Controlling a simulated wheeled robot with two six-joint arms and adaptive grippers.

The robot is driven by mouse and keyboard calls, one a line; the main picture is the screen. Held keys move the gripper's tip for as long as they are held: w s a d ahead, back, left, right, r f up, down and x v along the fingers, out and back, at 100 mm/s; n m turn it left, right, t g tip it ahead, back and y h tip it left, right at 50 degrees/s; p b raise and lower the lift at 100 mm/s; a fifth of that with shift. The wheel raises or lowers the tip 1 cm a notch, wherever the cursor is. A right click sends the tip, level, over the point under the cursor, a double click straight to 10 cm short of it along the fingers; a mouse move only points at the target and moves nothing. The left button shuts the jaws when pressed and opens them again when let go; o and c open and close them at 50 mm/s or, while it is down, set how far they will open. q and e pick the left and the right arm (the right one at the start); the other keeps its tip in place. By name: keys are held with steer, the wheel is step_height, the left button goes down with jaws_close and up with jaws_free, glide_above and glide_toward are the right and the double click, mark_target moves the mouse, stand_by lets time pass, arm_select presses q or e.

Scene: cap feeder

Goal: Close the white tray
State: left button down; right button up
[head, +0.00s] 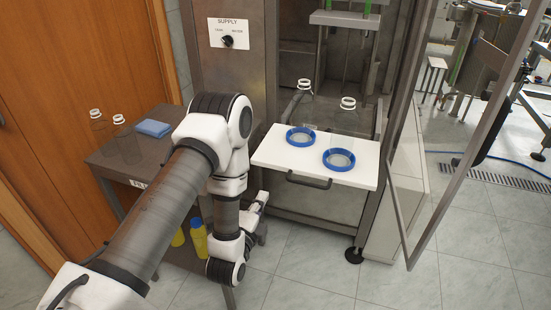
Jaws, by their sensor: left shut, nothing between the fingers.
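The white tray (265,155) sticks out from the front of the metal cabinet, with a dark handle (308,181) on its front edge. Two blue rings, one at left (300,146) and one at right (339,168), sit on it. Two clear bottles with white necks, left (304,84) and right (348,103), appear to stand in the rings. My left gripper (262,201) is shut and empty, low and to the left of the handle, apart from it. My left arm hides part of the gripper. My right gripper is out of view.
A glass door (410,190) stands open to the right of the tray. A dark side table (150,166) at left holds clear bottles (119,119) and a blue cloth (153,128). Yellow bottles (198,240) stand below it. The floor before the tray is clear.

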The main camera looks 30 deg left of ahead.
mark_target(278, 167)
arm_select(q)
steer(key=p+x, duration=0.4)
steer(key=x, duration=0.6)
steer(key=shift+w+a+p, duration=0.1)
steer(key=shift+w+p, duration=0.05)
steer(key=shift+p, duration=0.25)
steer(key=shift+w+a, duration=0.15)
steer(key=shift+w, duration=0.4)
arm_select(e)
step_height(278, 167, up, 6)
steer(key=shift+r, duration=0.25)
